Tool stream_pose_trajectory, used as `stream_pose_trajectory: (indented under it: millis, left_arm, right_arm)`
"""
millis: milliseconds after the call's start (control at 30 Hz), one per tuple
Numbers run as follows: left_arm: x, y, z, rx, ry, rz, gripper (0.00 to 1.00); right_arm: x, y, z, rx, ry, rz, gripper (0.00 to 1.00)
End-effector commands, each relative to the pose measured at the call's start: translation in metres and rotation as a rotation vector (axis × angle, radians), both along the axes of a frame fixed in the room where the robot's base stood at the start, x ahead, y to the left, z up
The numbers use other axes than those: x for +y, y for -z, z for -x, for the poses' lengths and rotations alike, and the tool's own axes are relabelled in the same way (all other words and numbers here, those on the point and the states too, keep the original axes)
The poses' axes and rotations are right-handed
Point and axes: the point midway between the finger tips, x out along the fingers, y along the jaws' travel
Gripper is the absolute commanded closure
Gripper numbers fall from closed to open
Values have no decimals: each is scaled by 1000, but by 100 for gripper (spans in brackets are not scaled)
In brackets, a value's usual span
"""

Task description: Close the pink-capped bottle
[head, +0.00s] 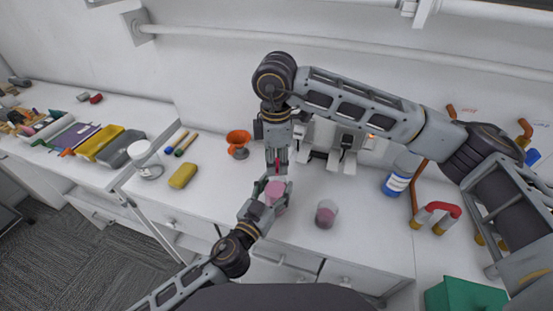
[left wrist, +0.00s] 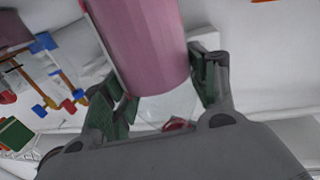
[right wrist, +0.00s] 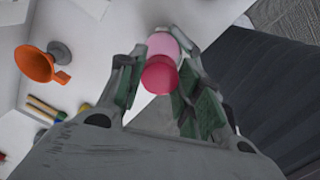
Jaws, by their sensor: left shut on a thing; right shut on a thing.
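The bottle (head: 276,191) is a pink cylinder. My left gripper (head: 272,186) is shut around it above the front of the counter. In the left wrist view the bottle (left wrist: 148,45) fills the space between the fingers, with a clear part and a bit of red at its lower end. My right gripper (head: 278,162) points down just above the bottle, shut on the deep pink cap (right wrist: 159,75). The cap also shows in the head view (head: 278,167). In the right wrist view the cap overlaps the paler bottle. I cannot tell whether they touch.
A clear jar with dark pink contents (head: 326,214) stands right of the bottle. An orange funnel (head: 238,139), a yellow sponge (head: 183,175) and a white jar (head: 146,158) stand to the left. A blue-and-white bottle (head: 397,180) is at the right. Bare counter lies between them.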

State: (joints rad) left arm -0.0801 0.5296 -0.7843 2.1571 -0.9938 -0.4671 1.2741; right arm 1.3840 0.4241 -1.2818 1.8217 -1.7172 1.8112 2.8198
Motion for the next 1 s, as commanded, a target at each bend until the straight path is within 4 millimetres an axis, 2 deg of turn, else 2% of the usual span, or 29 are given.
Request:
stream_pose_trajectory:
  millis: [200,533,933,967,1000]
  left_arm:
    - [-2,1,2,0,6,-2,100]
    - [-3,1,2,0,9,-1,100]
    - [-3,1,2,1,9,0,100]
    - [-3,1,2,1,9,0,100]
    - [-3,1,2,1,8,0,100]
  right_arm:
    - [7,-1,3,-1,86,-14,73]
    - [3,0,2,5,219,-16,73]
    - [0,0,0,3,246,-12,73]
    - [0,0,0,3,246,-12,62]
    - [0,0,0,3,246,-12,57]
